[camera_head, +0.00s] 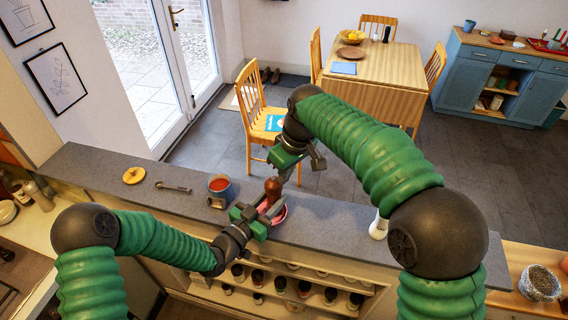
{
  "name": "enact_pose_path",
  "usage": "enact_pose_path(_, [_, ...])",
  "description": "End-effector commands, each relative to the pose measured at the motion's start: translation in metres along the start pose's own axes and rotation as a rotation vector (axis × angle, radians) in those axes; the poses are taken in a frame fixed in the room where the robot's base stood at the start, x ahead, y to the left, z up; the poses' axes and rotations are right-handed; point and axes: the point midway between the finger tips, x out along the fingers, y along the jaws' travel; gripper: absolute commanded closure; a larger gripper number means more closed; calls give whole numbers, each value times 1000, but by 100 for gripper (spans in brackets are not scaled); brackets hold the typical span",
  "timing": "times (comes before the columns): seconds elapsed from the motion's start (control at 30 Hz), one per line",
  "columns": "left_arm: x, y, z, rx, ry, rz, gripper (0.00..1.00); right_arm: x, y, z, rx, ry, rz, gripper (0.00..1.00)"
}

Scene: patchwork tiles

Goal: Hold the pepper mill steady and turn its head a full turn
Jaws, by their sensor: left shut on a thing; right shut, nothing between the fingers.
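The pepper mill (273,189) is reddish brown and stands upright on the grey counter (330,222). My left gripper (265,211) is shut on its lower body, coming in from the front left. A pink-red round dish (283,214) shows just behind and right of that gripper; the mill's base is hidden by the fingers. My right gripper (292,172) is above and slightly right of the mill's head. It is shut and empty, and its fingertips partly overlap the mill's top in the picture, so I cannot tell whether they touch it.
Further left are a metal utensil (173,187) and a yellow ring-shaped thing (134,175). A white shaker (378,226) stands to the right. Shelves with several jars (304,288) are below the counter.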

Motion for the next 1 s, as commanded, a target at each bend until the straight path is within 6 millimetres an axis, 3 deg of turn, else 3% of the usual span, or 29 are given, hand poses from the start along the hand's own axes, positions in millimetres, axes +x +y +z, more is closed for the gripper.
enact_pose_path(0.2, [0, 0, 0, 0, -1, 0, 100, 10, 0, 2, 0, 0, 0, 100])
enact_pose_path(1.0, [0, 1, 0, 0, 0, 3, 100, 11, -4, 1, -1, -1, -2, 100])
